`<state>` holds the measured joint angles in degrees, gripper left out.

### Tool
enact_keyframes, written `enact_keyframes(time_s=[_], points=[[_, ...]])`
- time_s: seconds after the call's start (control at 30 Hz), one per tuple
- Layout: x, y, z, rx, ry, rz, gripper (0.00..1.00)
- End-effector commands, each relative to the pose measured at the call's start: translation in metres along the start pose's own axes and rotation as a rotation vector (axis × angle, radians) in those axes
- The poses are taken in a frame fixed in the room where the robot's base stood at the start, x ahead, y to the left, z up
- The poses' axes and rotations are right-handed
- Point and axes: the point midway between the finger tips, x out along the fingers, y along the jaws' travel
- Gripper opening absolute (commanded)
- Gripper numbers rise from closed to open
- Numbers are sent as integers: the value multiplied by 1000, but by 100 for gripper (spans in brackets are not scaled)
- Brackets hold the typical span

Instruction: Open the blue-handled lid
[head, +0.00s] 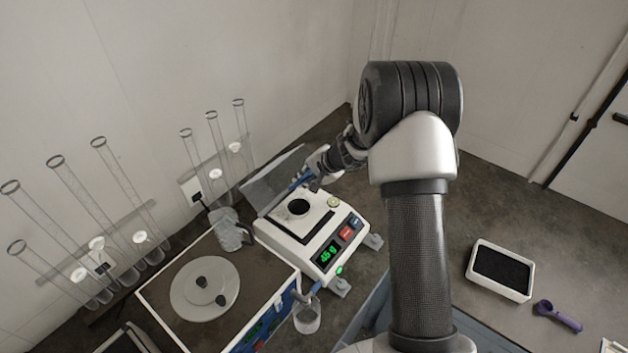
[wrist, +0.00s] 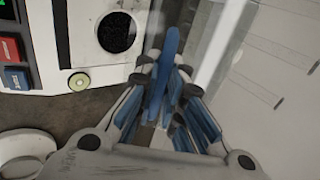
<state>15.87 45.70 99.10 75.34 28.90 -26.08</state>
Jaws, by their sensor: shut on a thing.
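The lid (head: 272,181) is a clear panel on the white balance (head: 268,229). In the head view it stands raised and tilted up at the back left of the balance. Its blue handle (wrist: 166,62) shows as a long blue bar in the wrist view. My gripper (head: 311,179) is at the lid's edge above the balance. In the wrist view my gripper (wrist: 168,82) is shut on the blue handle, with the bar between its fingertips. In the head view the fingers and my arm partly hide the handle.
A black round dish (head: 298,207) sits on the balance pan. A glass jug (head: 231,229) stands left of the balance, beside a machine with a round grey plate (head: 205,290). A small beaker (head: 307,318) is in front. A tray of black grains (head: 502,268) and a purple scoop (head: 558,316) lie right.

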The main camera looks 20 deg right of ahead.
Motion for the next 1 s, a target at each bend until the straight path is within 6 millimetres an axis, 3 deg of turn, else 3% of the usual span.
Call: enact_keyframes(time_s=[0.03,0.2,0.5,1.0], points=[[-3,-14,0,-4,0,-4,0],[5,-47,0,-4,0,-6,0],[20,-85,0,-3,0,-7,0],[28,-101,-1,-5,1,-8,0]])
